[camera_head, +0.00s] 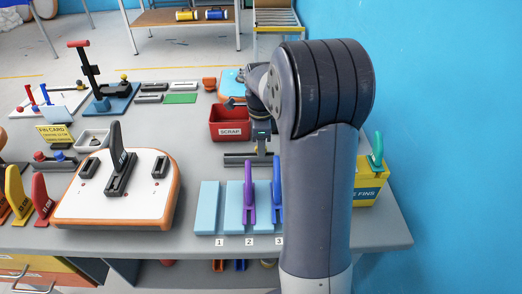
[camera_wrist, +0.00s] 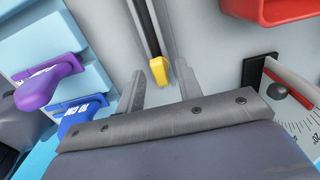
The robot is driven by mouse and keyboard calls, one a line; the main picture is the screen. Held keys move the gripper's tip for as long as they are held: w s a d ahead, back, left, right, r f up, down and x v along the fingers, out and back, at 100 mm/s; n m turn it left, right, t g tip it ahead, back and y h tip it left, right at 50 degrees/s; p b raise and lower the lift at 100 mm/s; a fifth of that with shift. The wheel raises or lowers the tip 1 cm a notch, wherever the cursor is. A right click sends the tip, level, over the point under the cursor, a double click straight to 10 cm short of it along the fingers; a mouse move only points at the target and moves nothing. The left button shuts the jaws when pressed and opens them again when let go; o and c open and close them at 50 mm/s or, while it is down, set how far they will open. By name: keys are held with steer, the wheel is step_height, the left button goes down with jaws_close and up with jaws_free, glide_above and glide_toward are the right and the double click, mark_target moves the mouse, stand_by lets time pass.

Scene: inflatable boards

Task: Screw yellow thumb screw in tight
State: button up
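A small yellow piece (camera_wrist: 159,71), which looks like the yellow thumb screw, shows in the wrist view at the near end of a dark slotted bar (camera_wrist: 143,28). My gripper (camera_wrist: 160,82) is open, with one finger to each side of the yellow piece in the picture. I see no contact between the fingers and it, and the depth between them is hard to judge. How far the screw is turned in cannot be told. In the head view, my arm hides much of this spot; a dark bar (camera_head: 240,159) shows beside it on the grey bench.
A purple fin (camera_wrist: 48,88) and a blue fin (camera_wrist: 80,112) stand at the left in the wrist view. A red SCRAP bin (camera_head: 229,124) lies behind. A white board (camera_head: 90,205) with a dark fin occupies the bench's left.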

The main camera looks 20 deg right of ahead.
jaws_close()
steer(key=shift+r, duration=0.15)
